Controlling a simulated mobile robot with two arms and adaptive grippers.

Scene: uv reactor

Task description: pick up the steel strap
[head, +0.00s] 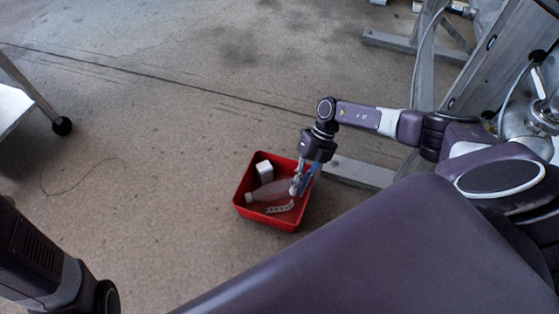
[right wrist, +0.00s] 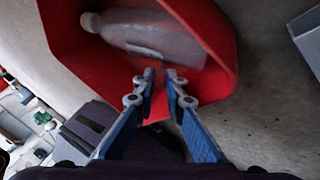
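The steel strap (head: 279,208) is a pale, curved strip with holes. It lies in the red bin (head: 240,207) in the head view, on the near side of a translucent bottle. My right gripper (head: 296,187) reaches down into the right part of the bin, close to the strap's right end. In the right wrist view its blue fingers (right wrist: 162,76) stand apart with a narrow gap and nothing clearly between them. A dark grey band (right wrist: 146,53) shows just beyond the tips against the bottle; I cannot tell whether it is the strap. My left gripper is out of view.
The bottle (head: 268,190) and a white box (head: 264,171) also lie in the bin. The bottle fills the upper part of the right wrist view (right wrist: 155,32). A metal frame foot (head: 358,172) stands right of the bin. The floor left of the bin is mostly clear.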

